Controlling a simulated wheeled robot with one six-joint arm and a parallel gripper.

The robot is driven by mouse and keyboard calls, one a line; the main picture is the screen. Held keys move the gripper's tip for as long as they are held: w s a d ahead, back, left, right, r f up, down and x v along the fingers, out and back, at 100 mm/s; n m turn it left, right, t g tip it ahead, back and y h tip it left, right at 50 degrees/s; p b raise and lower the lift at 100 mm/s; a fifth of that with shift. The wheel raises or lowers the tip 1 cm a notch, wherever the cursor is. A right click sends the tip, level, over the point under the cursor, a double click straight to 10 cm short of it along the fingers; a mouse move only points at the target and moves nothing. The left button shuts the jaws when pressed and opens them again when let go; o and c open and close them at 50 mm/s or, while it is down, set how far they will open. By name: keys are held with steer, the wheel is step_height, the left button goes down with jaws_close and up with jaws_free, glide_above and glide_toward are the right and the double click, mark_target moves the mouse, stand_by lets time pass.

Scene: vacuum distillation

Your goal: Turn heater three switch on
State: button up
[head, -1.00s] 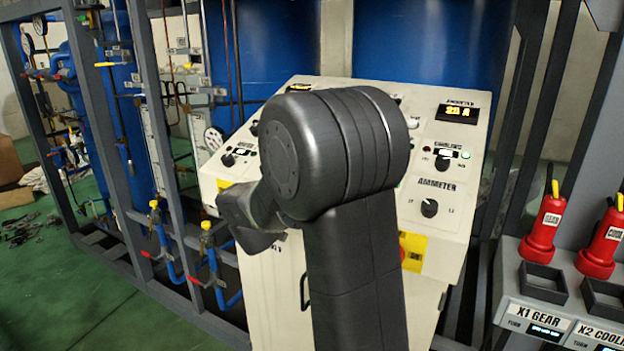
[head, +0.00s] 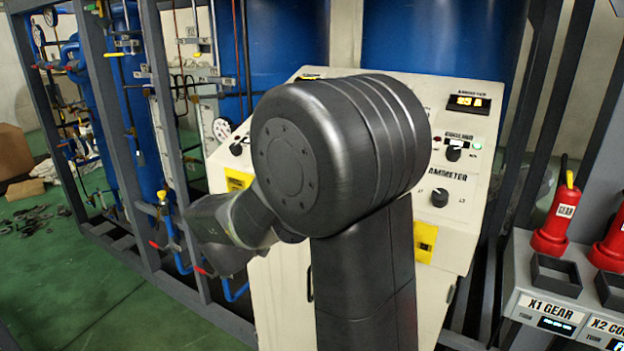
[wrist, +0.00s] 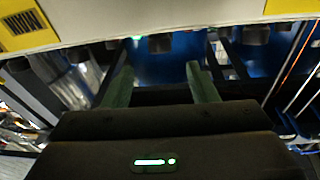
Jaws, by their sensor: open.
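The cream control panel (head: 462,190) stands in front of me in the head view. My own arm covers its middle, and I cannot make out a heater three switch. Visible on its right are an ammeter display (head: 468,102), a cooling knob (head: 453,151) and an ammeter knob (head: 439,197). One more knob (head: 236,149) shows at the upper left. In the wrist view my gripper (wrist: 160,85) is open, its two greenish fingers apart with nothing between them. The panel's pale edge and a yellow label (wrist: 22,22) lie along the top of that view.
Blue pipes and a grey frame (head: 160,120) with valves stand at the left. Large blue tanks (head: 440,55) rise behind the panel. Green floor (head: 110,300) is clear at the lower left.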

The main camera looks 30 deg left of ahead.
steer(key=shift+v, duration=2.35)
steer(key=shift+w, duration=0.15)
steer(key=p+x, duration=0.2)
steer(key=x, duration=1.1)
steer(key=shift+w+r, duration=0.1)
steer(key=shift+w, duration=0.15)
steer(key=shift+s, duration=0.1)
